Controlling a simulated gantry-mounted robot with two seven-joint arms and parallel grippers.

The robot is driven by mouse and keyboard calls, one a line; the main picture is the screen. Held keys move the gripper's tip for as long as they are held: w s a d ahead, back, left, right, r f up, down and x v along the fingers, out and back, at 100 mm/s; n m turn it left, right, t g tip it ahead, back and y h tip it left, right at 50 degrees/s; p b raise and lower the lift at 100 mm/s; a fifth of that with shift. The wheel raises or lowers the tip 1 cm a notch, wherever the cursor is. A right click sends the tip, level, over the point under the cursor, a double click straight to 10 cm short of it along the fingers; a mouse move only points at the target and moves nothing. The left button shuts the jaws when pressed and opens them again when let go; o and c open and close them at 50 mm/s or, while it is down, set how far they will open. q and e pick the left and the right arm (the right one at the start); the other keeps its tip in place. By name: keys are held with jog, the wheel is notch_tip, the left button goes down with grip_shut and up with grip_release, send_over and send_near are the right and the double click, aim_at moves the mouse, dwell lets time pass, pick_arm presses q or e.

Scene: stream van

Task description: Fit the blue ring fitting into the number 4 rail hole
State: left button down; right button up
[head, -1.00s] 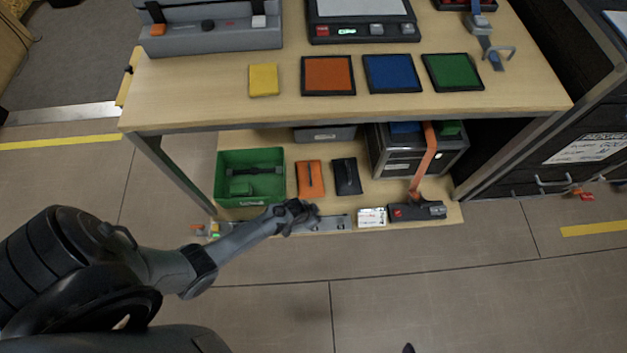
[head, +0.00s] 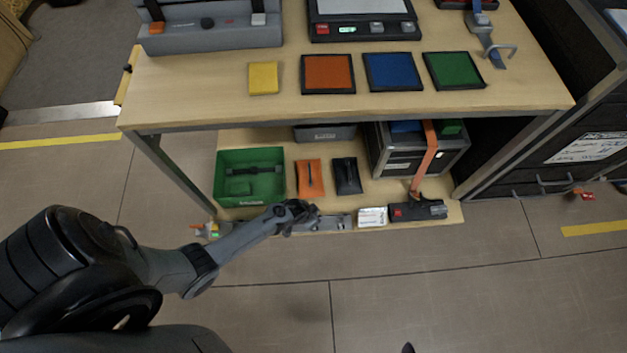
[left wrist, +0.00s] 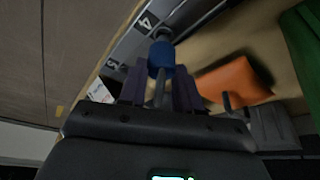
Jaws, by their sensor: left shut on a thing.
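In the left wrist view the blue ring fitting (left wrist: 160,58) is between the two dark fingers of my left gripper (left wrist: 160,88), which is shut on it. A grey round end (left wrist: 163,34) shows beyond the blue part, against the rail (left wrist: 190,22) and close beside the label 4 (left wrist: 145,22). The label 3 (left wrist: 113,65) shows further along. I cannot tell whether the fitting is in the hole or only in front of it. In the head view my left gripper (head: 304,215) is over the rail (head: 335,223) at the lower shelf's front edge and hides the fitting. My right gripper is not in view.
On the lower shelf are a green bin (head: 225,165), an orange pouch (head: 310,178), a black pouch (head: 347,176), a white box (head: 372,217) and a dark strap device (head: 415,211). The table top (head: 350,108) overhangs the shelf. The floor in front is clear.

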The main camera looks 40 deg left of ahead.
pick_arm(q)
jog(key=shift+f+b, duration=0.3)
jog(key=shift+f, duration=0.25)
jog(key=shift+f+b, duration=0.45)
jog(key=shift+f, duration=0.2)
jog(key=c, duration=0.7)
grip_release()
jog(key=shift+r, duration=0.15)
jog(key=shift+p+v, duration=4.05)
jog(key=shift+v, duration=1.3)
jog(key=shift+a, duration=0.1)
